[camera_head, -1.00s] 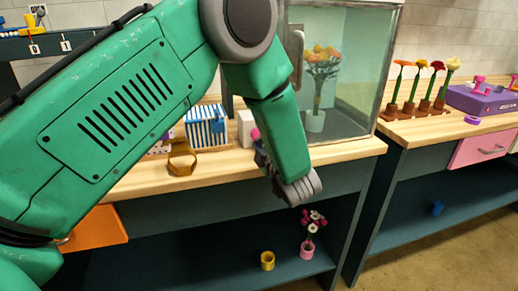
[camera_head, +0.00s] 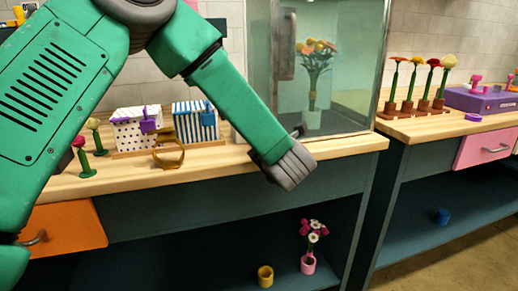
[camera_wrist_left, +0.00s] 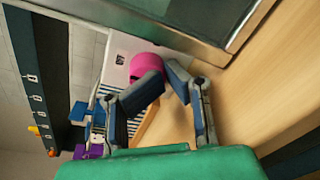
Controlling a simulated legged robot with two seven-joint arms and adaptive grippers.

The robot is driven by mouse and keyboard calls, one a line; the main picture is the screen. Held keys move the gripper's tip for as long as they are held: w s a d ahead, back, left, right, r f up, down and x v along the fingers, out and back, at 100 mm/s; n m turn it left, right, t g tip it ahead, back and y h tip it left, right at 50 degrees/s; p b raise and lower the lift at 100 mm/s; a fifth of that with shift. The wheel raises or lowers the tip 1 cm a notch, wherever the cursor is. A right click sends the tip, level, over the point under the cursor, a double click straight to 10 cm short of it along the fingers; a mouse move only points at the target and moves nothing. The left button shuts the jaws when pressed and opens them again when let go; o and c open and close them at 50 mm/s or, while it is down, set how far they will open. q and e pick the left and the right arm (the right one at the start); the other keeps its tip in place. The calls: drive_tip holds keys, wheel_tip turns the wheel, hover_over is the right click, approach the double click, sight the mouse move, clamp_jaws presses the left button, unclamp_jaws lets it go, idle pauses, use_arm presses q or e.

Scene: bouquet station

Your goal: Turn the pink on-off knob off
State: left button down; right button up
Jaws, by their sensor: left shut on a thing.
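The pink on-off knob (camera_wrist_left: 147,65) shows in the left wrist view on the face of a white box (camera_wrist_left: 122,52). My left gripper (camera_wrist_left: 163,78) is shut on the knob, with its two blue-grey fingertips at the knob's near side. Part of the knob is hidden behind the fingers, and which way it is turned cannot be told. In the head view my left gripper (camera_head: 290,163) is at the worktop's front edge before the glass cabinet, and my forearm hides the knob and the white box. My right gripper is in neither view.
A glass cabinet (camera_head: 340,60) with a bouquet stands close behind my gripper. A brass ring stand (camera_head: 169,157), a striped box (camera_head: 193,122) and a dotted box (camera_head: 130,130) stand to the left.

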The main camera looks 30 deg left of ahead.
use_arm(q)
drive_tip(key=shift+s+a+r+n+b, duration=0.1)
drive_tip(key=shift+a+r+n+b, duration=0.15)
drive_tip(key=shift+n+b, duration=0.3)
drive_tip(key=shift+a+r+n+b, duration=0.15)
drive_tip(key=shift+r+n+b, duration=0.05)
drive_tip(key=shift+n+b, duration=0.35)
drive_tip(key=c, duration=1.3)
unclamp_jaws()
drive_tip(key=shift+s+r, duration=0.2)
drive_tip(key=shift+o, duration=0.8)
drive_tip(key=shift+s+a+r, duration=0.1)
drive_tip(key=shift+s, duration=0.15)
drive_tip(key=shift+w+f, duration=0.2)
drive_tip(key=shift+f, duration=0.25)
drive_tip(key=v, duration=1.2)
